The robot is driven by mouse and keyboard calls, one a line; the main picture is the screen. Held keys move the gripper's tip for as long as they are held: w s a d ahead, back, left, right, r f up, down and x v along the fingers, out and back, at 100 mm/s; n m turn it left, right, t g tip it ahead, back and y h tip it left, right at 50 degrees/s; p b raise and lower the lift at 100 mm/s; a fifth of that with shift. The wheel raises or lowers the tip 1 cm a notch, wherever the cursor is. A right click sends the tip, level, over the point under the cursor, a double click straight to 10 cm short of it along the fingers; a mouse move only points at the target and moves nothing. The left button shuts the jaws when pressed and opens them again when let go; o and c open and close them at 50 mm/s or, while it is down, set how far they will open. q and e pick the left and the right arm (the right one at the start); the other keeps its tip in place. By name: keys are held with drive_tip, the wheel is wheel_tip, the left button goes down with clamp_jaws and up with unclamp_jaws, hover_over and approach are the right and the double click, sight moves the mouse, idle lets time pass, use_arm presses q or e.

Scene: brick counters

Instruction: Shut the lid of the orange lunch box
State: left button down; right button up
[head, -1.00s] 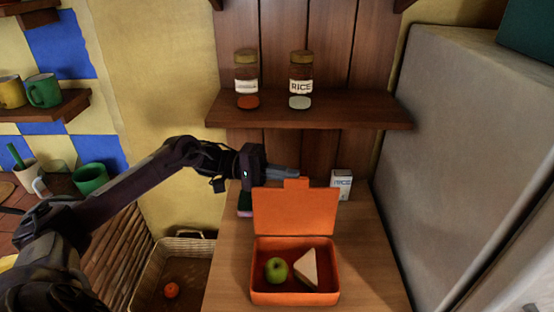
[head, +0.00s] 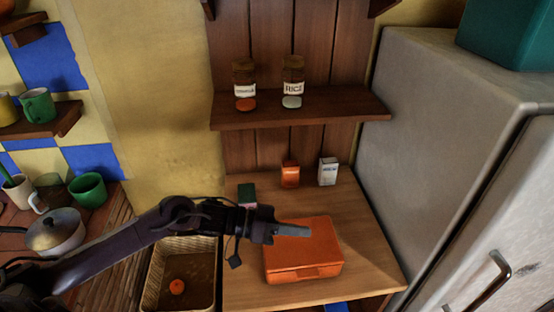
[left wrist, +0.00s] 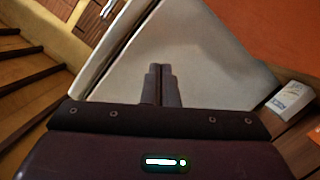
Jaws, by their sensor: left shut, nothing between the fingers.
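The orange lunch box (head: 305,262) sits on the wooden counter with its lid down over it; its contents are hidden. In the left wrist view an orange surface (left wrist: 285,28) fills the upper right corner. My left gripper (head: 306,231) is shut and empty, over the back left part of the lid. Whether its fingers touch the lid cannot be told. In the left wrist view its closed fingers (left wrist: 160,83) point toward the grey fridge. My right gripper is not in view.
A small orange box (head: 290,174), a white box (head: 328,171) and a dark green box (head: 247,195) stand behind the lunch box. The grey fridge (head: 440,130) bounds the right. A wicker basket (head: 207,252) is left of the counter. A shelf (head: 300,108) with two jars hangs above.

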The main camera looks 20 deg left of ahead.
sight(299, 278)
use_arm(q)
drive_tip(key=f, duration=0.1)
drive_tip(key=s+d+f+m, duration=0.1)
drive_tip(key=s+f+m+b, duration=0.1)
drive_tip(key=f, duration=0.1)
drive_tip(key=shift+s+d+t+y, duration=0.2)
drive_tip(key=shift+d+t+y, duration=0.1)
drive_tip(key=shift+d+y, duration=0.1)
drive_tip(key=f+m, duration=0.1)
drive_tip(key=s+f+b, duration=0.1)
drive_tip(key=f+m+b, duration=0.1)
drive_tip(key=f, duration=0.1)
drive_tip(key=shift+s+d+f+m+t+y, duration=0.1)
drive_tip(key=shift+s+d+m+t+y, duration=0.05)
drive_tip(key=shift+d+m+t+y, duration=0.2)
drive_tip(key=shift+s+d+f+m+b, duration=0.15)
drive_tip(key=shift+f+m+b, duration=0.2)
drive_tip(key=shift+f, duration=0.3)
drive_tip(key=shift+f+m+t, duration=0.25)
drive_tip(key=shift+f+m, duration=0.05)
drive_tip(key=shift+f, duration=0.2)
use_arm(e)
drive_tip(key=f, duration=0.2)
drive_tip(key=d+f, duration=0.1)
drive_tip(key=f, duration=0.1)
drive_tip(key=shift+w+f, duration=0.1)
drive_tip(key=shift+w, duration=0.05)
